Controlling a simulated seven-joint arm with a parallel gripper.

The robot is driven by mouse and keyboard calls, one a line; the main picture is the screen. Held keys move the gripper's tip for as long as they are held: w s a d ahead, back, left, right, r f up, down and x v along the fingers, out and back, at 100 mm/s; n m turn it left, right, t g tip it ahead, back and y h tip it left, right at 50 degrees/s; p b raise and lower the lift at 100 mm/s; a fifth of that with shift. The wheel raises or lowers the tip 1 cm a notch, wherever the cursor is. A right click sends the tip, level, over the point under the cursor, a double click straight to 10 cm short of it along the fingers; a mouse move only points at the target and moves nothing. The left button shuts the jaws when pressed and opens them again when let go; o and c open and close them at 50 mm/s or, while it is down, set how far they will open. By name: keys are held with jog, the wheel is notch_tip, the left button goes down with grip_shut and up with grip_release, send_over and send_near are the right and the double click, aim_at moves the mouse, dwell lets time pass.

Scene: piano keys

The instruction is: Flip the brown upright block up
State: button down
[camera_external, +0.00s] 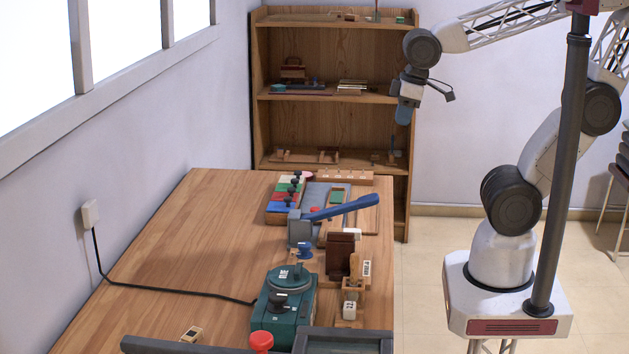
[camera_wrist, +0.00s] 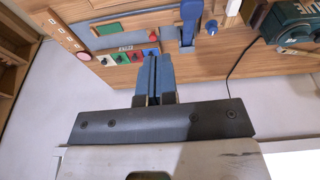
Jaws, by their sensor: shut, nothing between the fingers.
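A dark brown block (camera_external: 338,258) stands upright near the right edge of the wooden table (camera_external: 190,235) in the external view. A lighter wooden piece stands just right of it. My gripper (camera_external: 402,114) is high in the air in front of the shelf, well above and beyond the block, touching nothing. In the wrist view my gripper (camera_wrist: 153,78) has its blue fingers pressed together with nothing between them.
A device with a long blue lever (camera_external: 345,208) stands beyond the block, and a teal machine (camera_external: 285,298) stands nearer. Coloured panels with black knobs (camera_external: 288,195) lie at the far end. A wooden shelf (camera_external: 330,120) stands behind.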

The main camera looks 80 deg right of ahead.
jog(key=w+a+n+g, duration=0.1)
jog(key=w+a+n, duration=0.4)
jog(key=w+a, duration=0.1)
jog(key=n+g+h, duration=0.2)
jog(key=n+h, duration=0.1)
jog(key=n, duration=0.5)
send_over(343, 244)
jog(key=d, duration=0.2)
notch_tip(343, 244, down, 5)
jog(key=a+f+n+h, duration=0.1)
jog(key=a+f+n, duration=0.3)
jog(key=a, duration=0.7)
jog(key=shift+a+f+n, duration=0.2)
jog(key=shift+f+n, duration=0.2)
jog(key=shift+f, duration=0.2)
jog(key=shift+f, duration=0.1)
jog(key=shift+d+f, duration=1.3)
jog(key=shift+f, duration=0.2)
jog(key=shift+d+f, duration=1.25)
jog(key=shift+f, duration=0.3)
jog(key=shift+d+f, duration=1.3)
jog(key=shift+f, duration=0.2)
